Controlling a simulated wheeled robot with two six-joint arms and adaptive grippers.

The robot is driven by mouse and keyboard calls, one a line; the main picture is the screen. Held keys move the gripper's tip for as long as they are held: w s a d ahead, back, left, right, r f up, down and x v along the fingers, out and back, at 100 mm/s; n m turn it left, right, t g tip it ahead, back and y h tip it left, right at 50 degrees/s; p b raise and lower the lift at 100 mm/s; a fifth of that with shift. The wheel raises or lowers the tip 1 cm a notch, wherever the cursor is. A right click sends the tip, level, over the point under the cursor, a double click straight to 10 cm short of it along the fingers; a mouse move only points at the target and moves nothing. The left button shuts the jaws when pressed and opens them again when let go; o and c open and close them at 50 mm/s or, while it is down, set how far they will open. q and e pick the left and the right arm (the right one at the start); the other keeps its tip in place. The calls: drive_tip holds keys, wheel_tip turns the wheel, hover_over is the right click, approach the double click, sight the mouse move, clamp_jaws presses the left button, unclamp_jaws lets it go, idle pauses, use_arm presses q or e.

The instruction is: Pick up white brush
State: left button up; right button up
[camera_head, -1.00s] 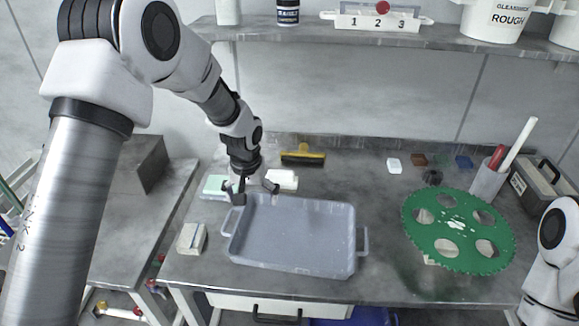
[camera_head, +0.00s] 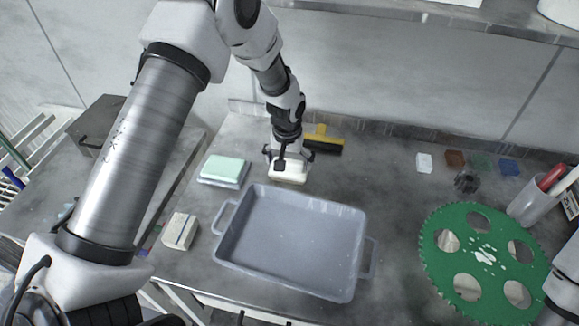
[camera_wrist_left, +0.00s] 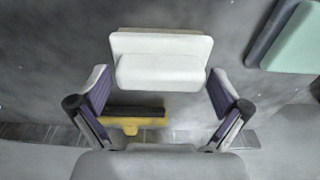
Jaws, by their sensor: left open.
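The white brush (camera_head: 288,174) lies on the grey bench behind the tray, partly covered by my left gripper in the head view. In the left wrist view the white brush (camera_wrist_left: 160,62) shows whole, a white block with a rounded raised handle. My left gripper (camera_head: 290,160) points down just over it. In the left wrist view the left gripper's fingers (camera_wrist_left: 160,92) are spread wide, one to each side of the brush's near part, with nothing between them held. Whether the fingers touch the bench cannot be told. My right gripper is out of view.
A grey tray (camera_head: 292,240) stands just in front of the brush. A yellow and black squeegee (camera_head: 322,140) lies close behind. A mint-green block (camera_head: 223,168) on a grey base sits to the left, a beige block (camera_head: 180,231) nearer. A green disc (camera_head: 485,255) lies right.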

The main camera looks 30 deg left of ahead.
use_arm(q)
drive_tip(key=shift+w+f, duration=0.15)
drive_tip(key=shift+f, duration=0.2)
drive_tip(key=shift+r, duration=0.15)
drive_tip(key=shift+c, duration=0.4)
drive_tip(key=shift+s, duration=0.25)
drive_tip(key=c, duration=0.9)
